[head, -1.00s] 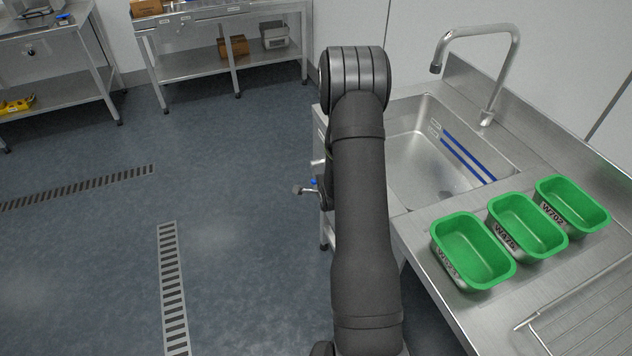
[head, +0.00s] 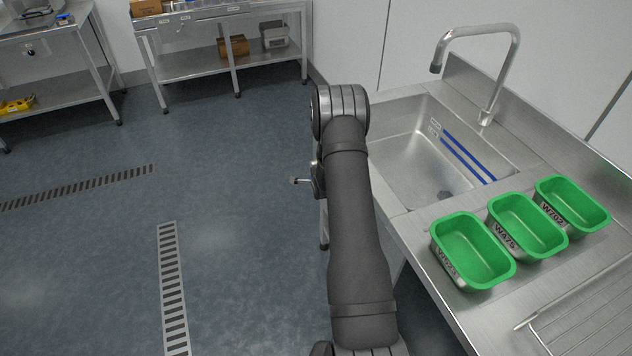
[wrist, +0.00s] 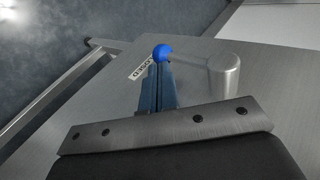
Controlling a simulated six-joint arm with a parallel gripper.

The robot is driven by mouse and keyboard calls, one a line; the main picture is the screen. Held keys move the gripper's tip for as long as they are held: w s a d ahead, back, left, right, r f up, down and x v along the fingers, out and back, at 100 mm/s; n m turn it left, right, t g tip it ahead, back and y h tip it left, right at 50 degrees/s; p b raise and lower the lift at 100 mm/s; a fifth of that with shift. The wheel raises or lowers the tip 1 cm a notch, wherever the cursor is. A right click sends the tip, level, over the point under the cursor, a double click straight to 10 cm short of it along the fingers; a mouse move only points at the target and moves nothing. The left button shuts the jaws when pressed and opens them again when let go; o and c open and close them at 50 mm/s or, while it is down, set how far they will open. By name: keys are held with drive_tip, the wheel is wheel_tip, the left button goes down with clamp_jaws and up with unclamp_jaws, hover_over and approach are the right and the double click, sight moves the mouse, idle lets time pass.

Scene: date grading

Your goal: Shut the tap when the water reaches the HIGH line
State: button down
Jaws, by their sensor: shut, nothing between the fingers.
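The steel sink basin (head: 400,160) is at the right in the head view. Two blue lines (head: 466,158) run along its wall, and the small print beside them is unreadable. I can make out no water surface in the basin and no stream from the curved spout (head: 480,32). In the wrist view, a lever with a blue ball knob (wrist: 163,53) joins a grey cylindrical valve body (wrist: 222,78) on a steel panel. My gripper (wrist: 160,84) is shut and empty, its tips close to the knob; I cannot tell whether they touch.
Three green-lined trays (head: 472,250) stand in a row on the counter near the basin. A ribbed drainboard (head: 590,312) is at the lower right. Steel benches (head: 215,70) stand at the back. The floor (head: 235,220) left of my arm is clear, with drain grates set in it.

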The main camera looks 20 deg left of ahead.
idle(0.3)
drive_tip(key=shift+w+a+f, duration=0.2)
drive_tip(key=shift+w+a, duration=0.35)
drive_tip(key=shift+w, duration=0.05)
drive_tip(key=s+d+r, duration=0.5)
drive_tip(key=s+d, duration=0.2)
drive_tip(key=s, duration=0.3)
drive_tip(key=shift+d+r, duration=0.2)
drive_tip(key=shift+r, duration=0.1)
